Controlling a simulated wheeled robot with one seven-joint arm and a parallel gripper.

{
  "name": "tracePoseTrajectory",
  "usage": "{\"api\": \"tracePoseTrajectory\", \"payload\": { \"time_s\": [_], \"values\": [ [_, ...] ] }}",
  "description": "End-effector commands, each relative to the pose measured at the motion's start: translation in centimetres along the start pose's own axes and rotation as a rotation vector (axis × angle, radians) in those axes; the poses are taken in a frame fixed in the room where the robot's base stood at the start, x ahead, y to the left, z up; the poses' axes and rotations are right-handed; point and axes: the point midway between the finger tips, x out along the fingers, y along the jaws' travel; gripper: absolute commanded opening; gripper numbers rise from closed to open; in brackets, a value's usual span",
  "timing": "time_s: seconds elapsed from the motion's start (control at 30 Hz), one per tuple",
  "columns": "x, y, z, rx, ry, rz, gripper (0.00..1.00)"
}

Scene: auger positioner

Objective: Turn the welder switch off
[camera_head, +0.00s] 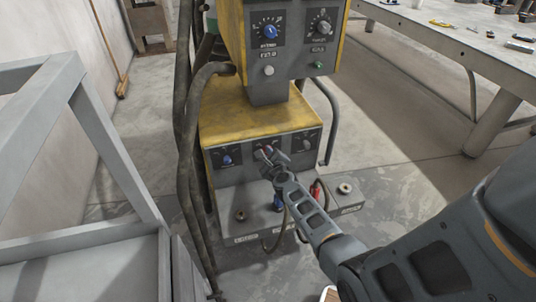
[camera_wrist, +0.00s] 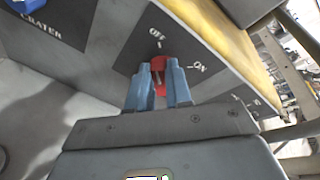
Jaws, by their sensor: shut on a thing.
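The welder (camera_head: 235,113) is a yellow and grey machine in the middle of the head view. Its red switch (camera_wrist: 158,66) sits on a dark plate marked OFF and ON in the wrist view. My gripper (camera_wrist: 158,82) has its two blue fingers on either side of the red switch, shut on it. The switch's red tip shows between the fingers and points nearer to the OFF mark than to ON. In the head view my gripper (camera_head: 270,155) reaches the middle of the lower front panel and largely hides the switch.
A blue knob (camera_head: 227,160) is left of the switch. Thick dark hoses (camera_head: 187,120) hang at the welder's left. A red connector (camera_head: 316,191) and cables sit below the panel. A grey metal frame (camera_head: 110,150) stands at left, and a workbench (camera_head: 450,40) at upper right.

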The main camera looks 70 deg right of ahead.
Motion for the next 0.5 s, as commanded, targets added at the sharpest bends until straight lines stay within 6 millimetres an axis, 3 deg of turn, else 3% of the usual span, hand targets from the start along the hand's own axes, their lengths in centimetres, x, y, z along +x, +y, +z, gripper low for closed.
{"api": "tracePoseTrajectory", "payload": {
  "time_s": [0.2,0.23,0.5],
  "values": [
    [-0.03,0.05,-0.15,-0.002,0.002,0.001,0.0],
    [-0.03,0.04,-0.15,-0.002,0.002,0.001,0.22],
    [-0.01,0.03,-0.07,-0.001,0.001,0.001,0.44]
  ]
}}
